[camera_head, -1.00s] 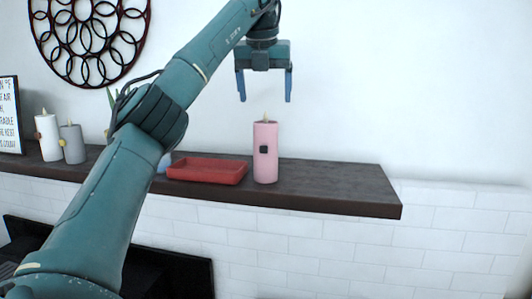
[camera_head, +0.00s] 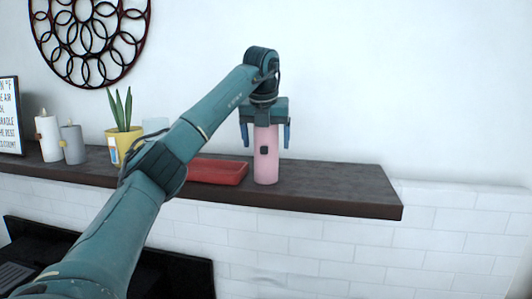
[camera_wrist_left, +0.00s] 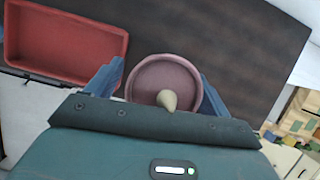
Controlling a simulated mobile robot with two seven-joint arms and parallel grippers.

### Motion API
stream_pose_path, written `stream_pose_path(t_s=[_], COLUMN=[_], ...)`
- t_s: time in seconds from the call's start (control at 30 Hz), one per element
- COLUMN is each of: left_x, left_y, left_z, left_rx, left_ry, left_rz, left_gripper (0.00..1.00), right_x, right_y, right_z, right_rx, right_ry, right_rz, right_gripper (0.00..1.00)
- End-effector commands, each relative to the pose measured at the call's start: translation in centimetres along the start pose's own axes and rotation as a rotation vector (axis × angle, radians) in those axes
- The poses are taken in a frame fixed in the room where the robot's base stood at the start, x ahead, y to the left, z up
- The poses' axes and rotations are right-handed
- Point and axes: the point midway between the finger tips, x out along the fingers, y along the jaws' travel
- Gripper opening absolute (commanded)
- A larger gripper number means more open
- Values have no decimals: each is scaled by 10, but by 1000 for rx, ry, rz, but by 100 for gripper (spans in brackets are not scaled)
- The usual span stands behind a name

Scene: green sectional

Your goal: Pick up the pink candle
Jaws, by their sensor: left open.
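The candle's top is hidden behind the gripper in the head view. In the left wrist view the candle (camera_wrist_left: 163,82) shows from above with its pale wick tip, between the two open fingers (camera_wrist_left: 160,88). My right gripper is not in view.
A red tray (camera_head: 218,171) lies just left of the candle on the dark shelf (camera_head: 335,187). A yellow plant pot (camera_head: 125,140), a grey candle (camera_head: 72,145), a white candle (camera_head: 48,139) and a sign (camera_head: 9,115) stand further left. The shelf's right end is clear.

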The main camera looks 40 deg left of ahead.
Motion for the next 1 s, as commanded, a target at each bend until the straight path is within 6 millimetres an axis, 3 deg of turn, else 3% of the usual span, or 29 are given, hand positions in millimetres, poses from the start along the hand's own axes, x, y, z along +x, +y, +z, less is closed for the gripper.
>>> stream_pose_path(t_s=[0.27, 0.87, 1.0], left_x=[2, 2, 1], left_y=[0, 0, 0], left_z=[0, 0, 0], left_rx=[0, 1, 1], left_ry=[-1, -1, -2], left_rz=[-1, 0, -1], left_gripper=[79, 30, 30], right_x=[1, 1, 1], right_y=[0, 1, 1], right_z=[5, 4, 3], right_rx=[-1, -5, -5], right_ry=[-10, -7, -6], right_rz=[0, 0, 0], right_gripper=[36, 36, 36])
